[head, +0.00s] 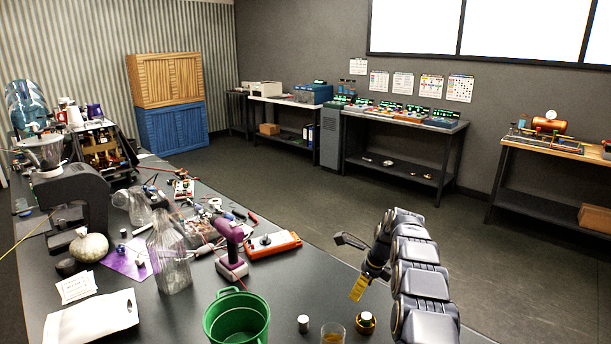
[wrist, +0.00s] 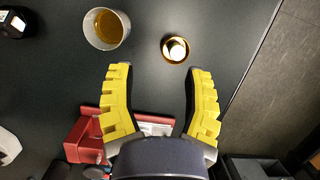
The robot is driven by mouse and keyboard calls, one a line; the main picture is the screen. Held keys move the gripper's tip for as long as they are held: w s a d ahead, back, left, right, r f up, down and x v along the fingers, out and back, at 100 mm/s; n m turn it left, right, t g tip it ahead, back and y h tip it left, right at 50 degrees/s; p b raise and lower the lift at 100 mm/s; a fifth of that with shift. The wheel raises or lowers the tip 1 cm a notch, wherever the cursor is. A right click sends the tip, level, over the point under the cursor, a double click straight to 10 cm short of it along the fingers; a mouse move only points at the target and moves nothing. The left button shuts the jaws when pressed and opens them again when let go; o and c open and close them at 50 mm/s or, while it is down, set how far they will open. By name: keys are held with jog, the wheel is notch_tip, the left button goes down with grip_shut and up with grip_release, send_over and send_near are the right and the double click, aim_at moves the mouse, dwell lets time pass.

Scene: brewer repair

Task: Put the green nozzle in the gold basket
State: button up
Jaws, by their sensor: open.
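A small round gold piece with a pale centre, which looks like the gold basket (head: 366,322), stands near the right edge of the black table. In the wrist view the gold basket (wrist: 166,53) lies beyond my fingertips, slightly right of the middle. I cannot make out a green nozzle in either view. My gripper (wrist: 159,70) has yellow ribbed fingers spread wide apart, with nothing between the tips. In the head view a yellow finger shows below my arm, above the table's right edge, and the other finger is hard to see.
A cup of amber liquid (head: 333,334) stands left of the gold basket, with a small silver cylinder (head: 303,322) and a large green mug (head: 237,322) further left. A purple drill (head: 230,250), an orange device (head: 272,244) and a clear bottle (head: 170,255) crowd the table behind.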

jog(key=s+a+r+n+g, duration=0.1)
jog(key=s+a+r+n, duration=0.3)
jog(key=s+r+n, duration=0.5)
jog(key=s+a+r+n+g, duration=0.1)
jog(key=s+a+r+n, duration=0.4)
jog(key=s, duration=0.6)
jog(key=s+d+n+g+h, duration=0.1)
jog(key=s+n, duration=0.4)
jog(key=s, duration=0.9)
jog(key=s+d+r+n+h, duration=0.1)
jog(key=s+n, duration=0.5)
jog(key=s, duration=0.8)
jog(key=shift+s+d+n+g, duration=0.3)
jog(key=shift+d+g, duration=0.1)
jog(key=shift+d, duration=0.4)
